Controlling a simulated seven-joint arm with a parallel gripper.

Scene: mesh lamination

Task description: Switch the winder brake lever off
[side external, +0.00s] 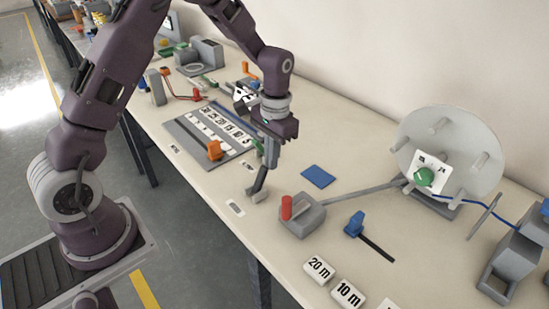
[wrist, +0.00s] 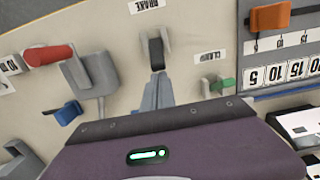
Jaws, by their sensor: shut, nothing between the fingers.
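The winder brake lever (wrist: 155,48) shows in the wrist view as a dark arm in a small grey bracket, beside a label (wrist: 147,5) reading BRAKE. In the side view the grey bracket (side external: 255,194) stands near the table's front edge, with the dark arm slanting up from it. My gripper (side external: 267,163) is above the bracket, pointing down, its fingers together and empty. In the wrist view the gripper (wrist: 156,80) ends right at the dark arm. I cannot tell whether they touch. The fingers partly hide the lever.
A grey block with a red handle (side external: 287,207) stands close right of the bracket. A blue slider knob (side external: 354,224) and a disc winder (side external: 465,150) are further right. A numbered board with an orange knob (side external: 214,150) lies left. A green handle (wrist: 222,86) is near my fingers.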

